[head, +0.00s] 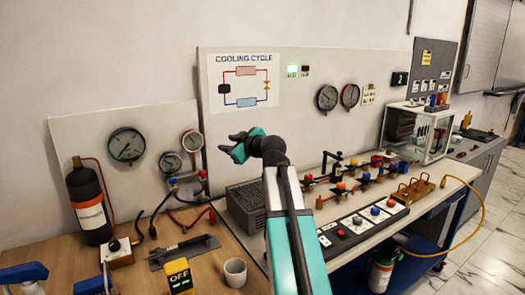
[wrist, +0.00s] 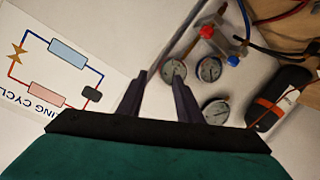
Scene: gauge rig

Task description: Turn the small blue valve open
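A small blue valve knob (head: 173,181) sits on the gauge manifold at the left panel, beside a red knob (head: 202,173). The wrist view shows the blue knob (wrist: 233,60) and red knob (wrist: 206,32) beyond my fingers, to the upper right. Another blue knob (head: 366,176) is on the pipe rig to the right. My gripper (head: 229,143) is raised in front of the wall, right of the manifold and apart from it. In the wrist view my gripper (wrist: 160,73) has its two dark fingers apart, with nothing held between them.
A grey cup (head: 235,272), a yellow meter (head: 180,278) and a dark tool (head: 185,250) lie on the wooden bench. A grey ribbed box (head: 246,207) stands below my gripper.

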